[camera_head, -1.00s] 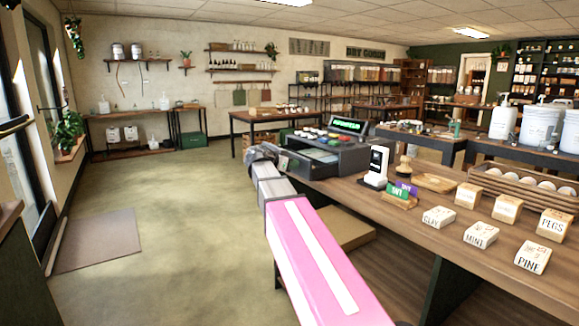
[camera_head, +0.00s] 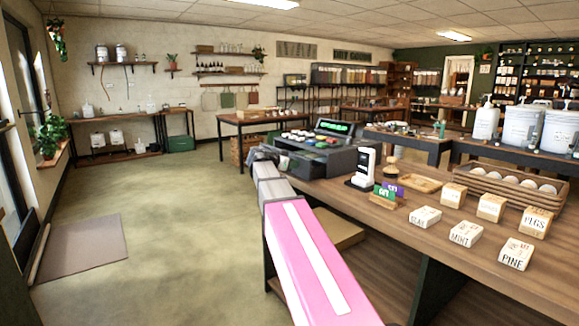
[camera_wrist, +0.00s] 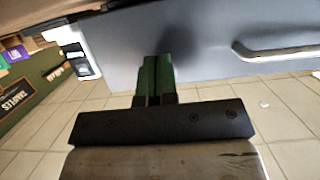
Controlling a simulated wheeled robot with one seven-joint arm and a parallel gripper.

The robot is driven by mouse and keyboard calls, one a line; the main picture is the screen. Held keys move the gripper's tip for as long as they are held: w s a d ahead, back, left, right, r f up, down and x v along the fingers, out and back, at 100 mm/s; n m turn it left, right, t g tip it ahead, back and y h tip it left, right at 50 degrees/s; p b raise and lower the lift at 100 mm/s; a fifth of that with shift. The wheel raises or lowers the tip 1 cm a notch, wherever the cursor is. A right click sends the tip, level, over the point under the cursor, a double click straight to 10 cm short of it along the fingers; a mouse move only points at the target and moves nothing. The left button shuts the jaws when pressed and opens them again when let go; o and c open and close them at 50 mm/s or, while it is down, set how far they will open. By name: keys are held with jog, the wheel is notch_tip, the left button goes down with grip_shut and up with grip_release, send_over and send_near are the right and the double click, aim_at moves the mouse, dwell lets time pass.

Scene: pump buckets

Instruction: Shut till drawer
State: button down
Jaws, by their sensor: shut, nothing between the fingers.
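The till (camera_head: 335,153) is a dark register with a lit green display, standing on the wooden counter. Its drawer is too small and partly covered to judge its opening in the head view. In the wrist view a grey drawer front (camera_wrist: 205,45) with a silver bar handle (camera_wrist: 280,52) fills the top. My gripper (camera_wrist: 155,65) has its green fingers together and empty, with the tips at the grey front, left of the handle. I cannot tell whether they touch it. In the head view my arm reaches to the till's left side and the fingers are hidden.
A white card reader (camera_head: 364,165) and small signs (camera_head: 388,192) stand right of the till. Several labelled boxes (camera_head: 465,233) and a wooden crate (camera_head: 505,185) are on the counter (camera_head: 440,262). The floor (camera_head: 170,215) to the left is open, with a mat (camera_head: 82,245).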

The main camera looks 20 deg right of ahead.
jog(key=shift+w+d, duration=0.35)
jog(key=shift+d, duration=0.8)
jog(key=shift+w+d, duration=0.4)
jog(key=shift+d, duration=0.7)
jog(key=shift+w+d, duration=0.35)
jog(key=shift+d, duration=0.8)
jog(key=s+a, duration=0.4)
jog(key=a, duration=0.9)
jog(key=shift+s+a, duration=0.2)
jog(key=shift+f, duration=0.1)
jog(key=s+a+f+n+g+y, duration=0.1)
jog(key=s+f+n+y, duration=0.3)
jog(key=f, duration=0.8)
jog(key=s+a+f+n+g+y, duration=0.15)
jog(key=s+f+n+y, duration=0.35)
jog(key=f, duration=0.8)
jog(key=s+a+f+n+g+y, duration=0.1)
jog(key=s+a+f+n+y, duration=0.1)
jog(key=s+a+f, duration=0.2)
jog(key=s+a+f+n+g+y, duration=0.1)
jog(key=s+a+f+n+y, duration=0.1)
jog(key=s+f, duration=0.8)
jog(key=shift+s+a+f+n+y, duration=0.4)
jog(key=shift+s+a+n, duration=0.3)
jog(key=shift+s+a, duration=0.15)
